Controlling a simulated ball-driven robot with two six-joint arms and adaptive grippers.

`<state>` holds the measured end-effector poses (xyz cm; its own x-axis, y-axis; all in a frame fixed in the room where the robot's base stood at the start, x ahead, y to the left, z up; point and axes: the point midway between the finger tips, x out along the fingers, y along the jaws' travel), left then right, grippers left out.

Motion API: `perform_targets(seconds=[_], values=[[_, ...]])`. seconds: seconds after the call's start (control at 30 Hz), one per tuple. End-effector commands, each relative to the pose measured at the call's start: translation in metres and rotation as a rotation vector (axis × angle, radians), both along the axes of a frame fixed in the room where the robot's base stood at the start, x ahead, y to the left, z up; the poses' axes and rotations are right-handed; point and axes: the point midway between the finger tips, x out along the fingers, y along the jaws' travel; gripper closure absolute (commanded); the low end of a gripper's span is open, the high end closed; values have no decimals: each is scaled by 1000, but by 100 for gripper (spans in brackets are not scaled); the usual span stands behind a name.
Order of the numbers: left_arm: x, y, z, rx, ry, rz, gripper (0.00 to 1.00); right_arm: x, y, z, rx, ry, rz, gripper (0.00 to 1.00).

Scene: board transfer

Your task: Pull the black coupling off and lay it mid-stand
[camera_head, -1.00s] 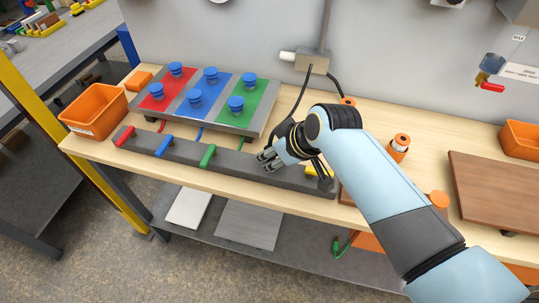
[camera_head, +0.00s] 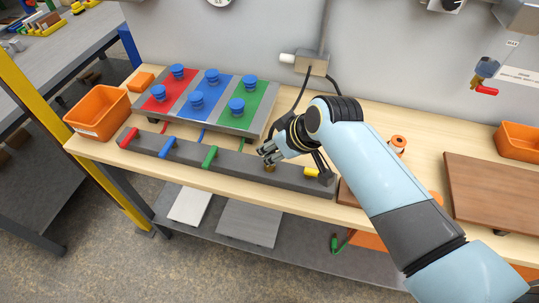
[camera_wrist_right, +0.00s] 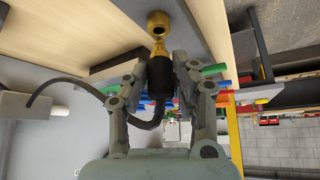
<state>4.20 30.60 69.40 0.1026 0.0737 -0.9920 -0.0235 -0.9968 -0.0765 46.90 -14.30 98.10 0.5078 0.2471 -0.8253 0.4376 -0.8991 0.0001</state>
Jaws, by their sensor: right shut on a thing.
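My right gripper (camera_head: 268,153) is over the long dark grey stand (camera_head: 240,172), near its yellow fitting end. In the right wrist view it (camera_wrist_right: 162,62) is shut on the black coupling (camera_wrist_right: 160,78), whose brass tip points at a brass socket (camera_wrist_right: 158,21). The tip looks just clear of the socket, though the gap is small. A black cable (camera_wrist_right: 62,80) trails from the coupling. In the head view the brass socket (camera_head: 270,167) shows on the stand below the fingers; the coupling is largely hidden by the hand. My left gripper is out of view.
Red (camera_head: 128,137), blue (camera_head: 166,147), green (camera_head: 210,156) and yellow (camera_head: 312,172) fittings stand on the grey stand, with bare stretches between. Behind is a sloped board (camera_head: 262,120) with coloured panels and blue knobs. An orange bin (camera_head: 97,110) is at left, a brown board (camera_head: 490,190) at right.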

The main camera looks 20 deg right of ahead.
Motion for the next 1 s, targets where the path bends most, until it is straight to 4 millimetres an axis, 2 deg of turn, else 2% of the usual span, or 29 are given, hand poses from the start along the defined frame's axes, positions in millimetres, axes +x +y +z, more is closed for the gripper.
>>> perform_targets(seconds=[0.27,0.7,1.0], values=[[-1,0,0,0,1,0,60,0,0,1,0,0,0,100],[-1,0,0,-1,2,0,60,0,0,38,0,-1,-1,100],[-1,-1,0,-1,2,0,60,0,0,45,0,0,0,100]])
